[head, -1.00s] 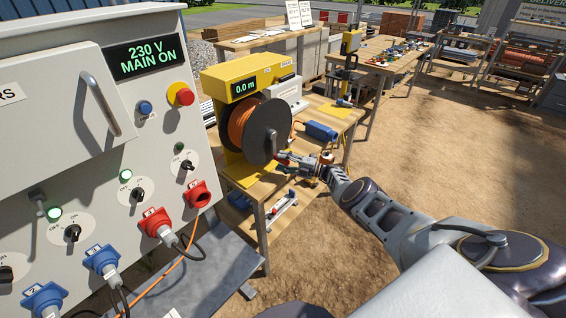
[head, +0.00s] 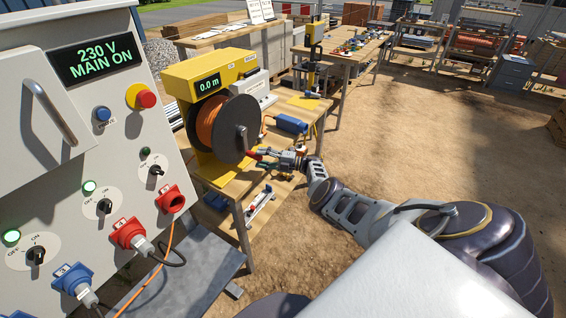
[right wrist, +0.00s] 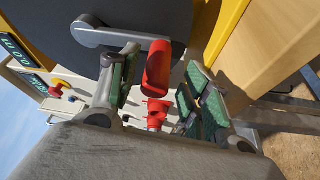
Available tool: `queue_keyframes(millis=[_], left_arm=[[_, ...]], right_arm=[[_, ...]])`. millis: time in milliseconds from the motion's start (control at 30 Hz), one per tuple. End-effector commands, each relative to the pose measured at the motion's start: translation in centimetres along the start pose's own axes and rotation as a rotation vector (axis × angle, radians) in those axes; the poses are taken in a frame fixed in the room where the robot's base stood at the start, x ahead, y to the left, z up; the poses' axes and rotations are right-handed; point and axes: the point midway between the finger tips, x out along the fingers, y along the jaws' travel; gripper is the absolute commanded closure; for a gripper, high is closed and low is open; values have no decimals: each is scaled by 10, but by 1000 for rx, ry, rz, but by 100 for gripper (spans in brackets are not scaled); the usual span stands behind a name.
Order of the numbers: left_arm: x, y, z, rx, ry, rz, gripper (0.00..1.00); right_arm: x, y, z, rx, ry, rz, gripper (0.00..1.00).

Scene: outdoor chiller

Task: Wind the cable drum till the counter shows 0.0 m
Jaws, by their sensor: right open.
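The cable drum (head: 236,130) has a dark round flange and orange cable (head: 207,122) wound on it. It sits in a yellow winder frame (head: 180,80) whose counter (head: 208,84) reads 0.0 m. The crank's red handle (head: 252,154) is at the drum's lower right. My right gripper (head: 268,157) is beside the handle. In the right wrist view, the grey crank arm (right wrist: 110,37) carries the red handle (right wrist: 157,65). The open green-padded fingers of my right gripper (right wrist: 160,92) stand on either side of it, apart from it. My left gripper is not in view.
A grey switch cabinet (head: 70,130) with sockets, plugs and a "230 V MAIN ON" display (head: 92,58) stands close at left. An orange cable (head: 160,262) runs below its sockets. The wooden bench (head: 222,184) holds the winder and a blue object (head: 291,123). Open sandy ground lies right.

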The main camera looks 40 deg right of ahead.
Motion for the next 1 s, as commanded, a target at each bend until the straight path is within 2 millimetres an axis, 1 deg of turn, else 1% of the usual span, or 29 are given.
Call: queue_keyframes(millis=[33,167,500,600,800,1000], left_arm=[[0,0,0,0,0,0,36],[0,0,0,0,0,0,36],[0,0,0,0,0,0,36],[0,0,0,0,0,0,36],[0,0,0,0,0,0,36],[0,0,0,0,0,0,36]], right_arm=[[-6,-1,0,-1,-2,-1,52],[-19,-1,0,-1,-1,-2,52],[-69,-2,0,0,-2,-4,52],[-79,-2,0,0,-2,-3,52],[-90,-2,0,1,0,-3,52],[-91,-2,0,1,0,-3,52]])
